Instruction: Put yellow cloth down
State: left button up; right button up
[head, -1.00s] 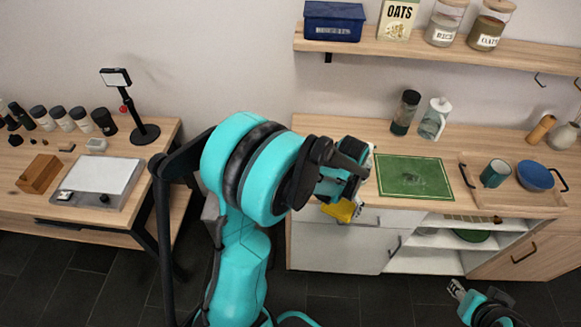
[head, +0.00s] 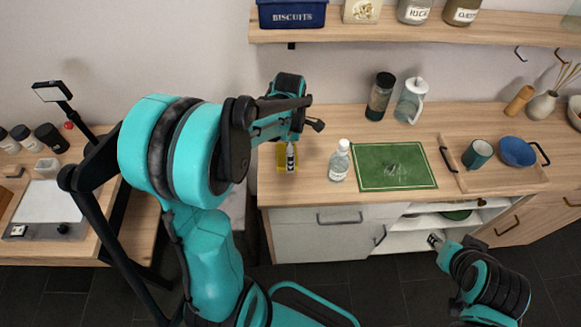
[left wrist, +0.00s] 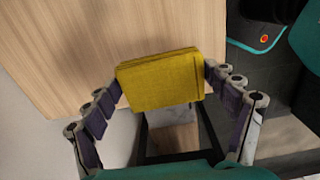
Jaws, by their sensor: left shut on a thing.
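My left gripper (head: 291,155) is shut on the folded yellow cloth (head: 281,160). In the head view, the cloth appears at the left end of the wooden counter, left of a clear bottle (head: 339,163). In the left wrist view, the cloth (left wrist: 160,82) is a flat folded rectangle between the two fingers of the left gripper (left wrist: 161,84), with its far part over the wood. I cannot tell whether it touches the counter. My right gripper (head: 436,240) is in front of the cabinet, away from the cloth; its jaws are too small to read.
A green mat (head: 372,178) lies right of the bottle. Farther right, a wooden tray (head: 492,184) holds a teal mug (head: 477,154) and a blue bowl (head: 517,151). A dark-topped jar (head: 380,97) and a glass pitcher (head: 411,101) stand behind.

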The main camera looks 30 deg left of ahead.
pick_arm(q)
notch_tip(320, 180, down, 7)
jog(key=shift+f+b, duration=0.1)
jog(key=shift+b, duration=1.1)
jog(key=shift+w+f, duration=0.1)
jog(key=shift+f, duration=0.1)
jog(key=shift+f, duration=0.15)
jog(key=o, duration=1)
